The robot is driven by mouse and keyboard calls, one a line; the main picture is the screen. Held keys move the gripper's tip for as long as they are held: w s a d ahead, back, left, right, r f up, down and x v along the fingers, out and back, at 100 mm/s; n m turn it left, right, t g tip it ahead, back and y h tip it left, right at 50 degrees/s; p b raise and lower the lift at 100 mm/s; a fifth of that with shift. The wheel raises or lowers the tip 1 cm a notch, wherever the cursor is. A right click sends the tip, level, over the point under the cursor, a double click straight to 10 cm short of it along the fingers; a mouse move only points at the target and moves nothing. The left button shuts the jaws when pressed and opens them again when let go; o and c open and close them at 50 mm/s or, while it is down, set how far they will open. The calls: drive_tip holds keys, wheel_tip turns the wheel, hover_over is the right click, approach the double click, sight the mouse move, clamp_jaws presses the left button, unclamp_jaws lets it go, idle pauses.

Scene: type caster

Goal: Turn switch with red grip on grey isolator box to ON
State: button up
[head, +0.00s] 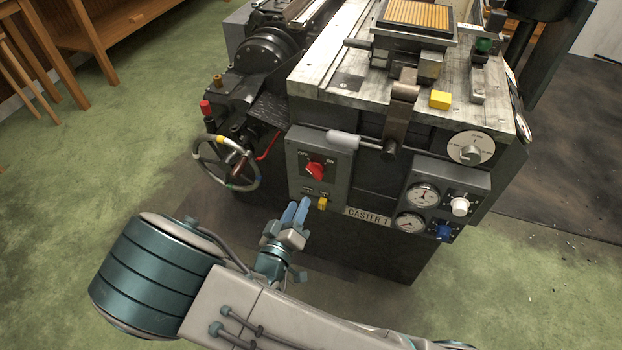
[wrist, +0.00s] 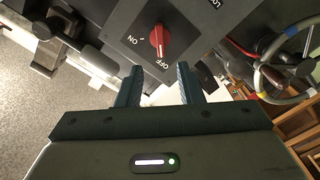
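The grey isolator box (head: 301,178) is on the front of the machine, with the red grip (head: 316,171) in its middle and OFF and ON marked above it. In the wrist view the red grip (wrist: 158,40) stands nearly upright, its lower end towards the OFF mark; ON is to its left. My gripper (head: 296,208) is just below the box's lower part in the head view. In the wrist view its two blue fingers (wrist: 158,75) are apart with nothing between them, and the grip shows beyond the fingertips, clear of them.
A yellow padlock-like piece (head: 322,203) hangs at the box's lower edge, close to my fingers. A handwheel (head: 226,163) is left of the box, and a lever with a pale handle (head: 344,138) crosses its upper right. Gauges (head: 423,195) are at the right. The floor in front is clear.

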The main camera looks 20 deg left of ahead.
sight(313, 175)
drive_tip(key=w, duration=1)
drive_tip(key=shift+w+d+b, duration=0.2)
drive_tip(key=shift+d+b, duration=0.1)
drive_tip(key=shift+d, duration=0.1)
clamp_jaws()
